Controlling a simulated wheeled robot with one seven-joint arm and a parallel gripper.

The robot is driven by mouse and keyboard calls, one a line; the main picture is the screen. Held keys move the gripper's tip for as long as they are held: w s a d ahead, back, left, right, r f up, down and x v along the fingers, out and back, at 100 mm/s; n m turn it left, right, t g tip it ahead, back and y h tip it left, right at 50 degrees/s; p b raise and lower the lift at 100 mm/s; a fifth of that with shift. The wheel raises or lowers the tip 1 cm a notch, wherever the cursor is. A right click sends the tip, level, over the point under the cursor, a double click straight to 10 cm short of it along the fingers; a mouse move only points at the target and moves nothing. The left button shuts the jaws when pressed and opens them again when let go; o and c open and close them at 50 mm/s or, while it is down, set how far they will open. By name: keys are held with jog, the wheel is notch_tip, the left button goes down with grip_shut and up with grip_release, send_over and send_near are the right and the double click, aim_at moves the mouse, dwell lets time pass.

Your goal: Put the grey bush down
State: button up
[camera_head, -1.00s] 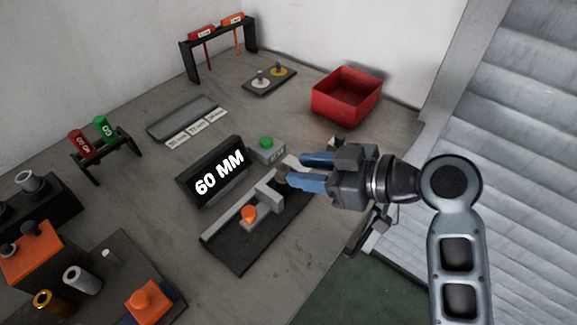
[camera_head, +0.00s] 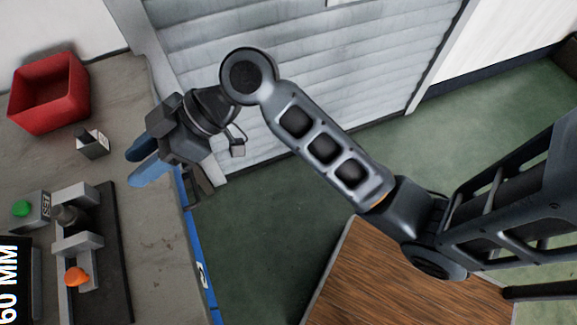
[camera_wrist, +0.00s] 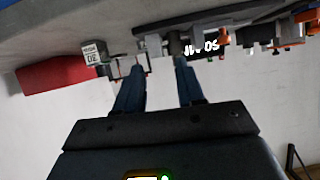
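The grey bush (camera_head: 68,217), a short dark cylinder, sits at the grey block of the black fixture plate (camera_head: 118,262) at the lower left of the head view. What looks like the same bush (camera_wrist: 175,43) shows in the inverted wrist view, beyond the fingertips. My gripper (camera_head: 138,164) is to the right of and above it in the head view, near the table edge and apart from the bush. In the wrist view my gripper (camera_wrist: 161,78) has its two blue fingers apart with nothing between them.
An orange part (camera_head: 77,277) is on the same fixture. A green button box (camera_head: 32,210) stands to the left, beside the partly cut-off 60 MM display (camera_head: 10,285). A small labelled block (camera_head: 92,143) and a red bin (camera_head: 48,95) lie farther back. Bare table surrounds the fixture's right side.

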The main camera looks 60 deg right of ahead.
jog(key=s+d+f+m+t+h, duration=0.2)
jog(key=s+d+f+m+h, duration=0.25)
jog(key=s, duration=0.25)
jog(key=s+d+f+m+t+h, duration=0.2)
jog(key=s+d+f+m+h, duration=0.15)
jog(key=s+d, duration=0.35)
jog(key=s+r+m+t+h, duration=0.1)
jog(key=s+r, duration=0.3)
jog(key=s, duration=0.4)
jog(key=s+a+r+m+t+h, duration=0.1)
jog(key=s+r+t, duration=0.1)
jog(key=s+r, duration=0.3)
jog(key=s, duration=0.4)
